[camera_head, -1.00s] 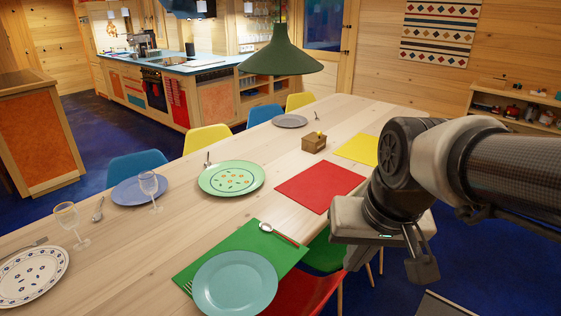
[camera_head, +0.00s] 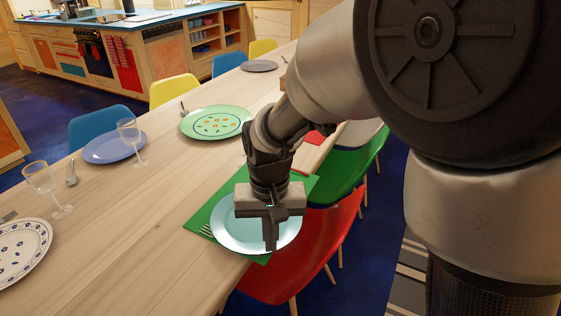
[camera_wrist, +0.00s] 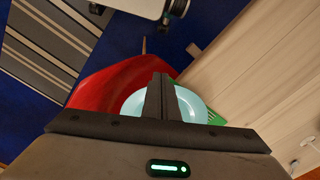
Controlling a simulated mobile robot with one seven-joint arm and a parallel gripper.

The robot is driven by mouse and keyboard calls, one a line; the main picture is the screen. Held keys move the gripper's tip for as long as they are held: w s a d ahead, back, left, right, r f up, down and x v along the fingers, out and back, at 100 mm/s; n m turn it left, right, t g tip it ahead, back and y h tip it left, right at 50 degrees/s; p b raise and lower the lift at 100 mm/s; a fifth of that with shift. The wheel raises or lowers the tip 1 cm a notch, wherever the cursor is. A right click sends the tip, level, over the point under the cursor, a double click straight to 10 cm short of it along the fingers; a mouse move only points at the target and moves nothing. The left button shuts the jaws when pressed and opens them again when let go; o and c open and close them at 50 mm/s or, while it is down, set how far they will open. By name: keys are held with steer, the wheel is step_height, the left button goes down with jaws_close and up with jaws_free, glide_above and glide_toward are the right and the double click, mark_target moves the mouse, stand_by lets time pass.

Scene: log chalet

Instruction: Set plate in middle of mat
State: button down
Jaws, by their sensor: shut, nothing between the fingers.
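The light blue plate (camera_head: 228,232) lies on the green mat (camera_head: 213,208) at the table's front edge. It sits off-centre, toward the mat's near side, and its front rim is close to the table edge. My gripper (camera_head: 271,246) points down over the plate and hides part of it. Its fingers are together and hold nothing; I cannot tell whether the tips touch the plate. In the wrist view the closed fingers (camera_wrist: 160,80) stand in front of the plate (camera_wrist: 192,102), with a strip of the mat (camera_wrist: 216,118) to its right.
A fork (camera_head: 207,231) lies on the mat's left side. A red chair (camera_head: 310,250) stands close under the front edge. A green patterned plate (camera_head: 217,122), a blue plate (camera_head: 113,147) and wine glasses (camera_head: 128,132) are farther off. Bare tabletop lies left of the mat.

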steer(key=w+f+b, duration=0.1)
steer(key=f, duration=0.2)
steer(key=f+b, duration=0.1)
steer(key=f, duration=0.3)
steer(key=w+a+f+b, duration=0.1)
steer(key=f, duration=0.3)
steer(key=shift+w+a+f+b, duration=0.1)
steer(key=shift+w+f+b, duration=0.1)
steer(key=shift+w+b, duration=0.15)
steer(key=shift+w+a+r, duration=0.1)
steer(key=shift+w, duration=0.5)
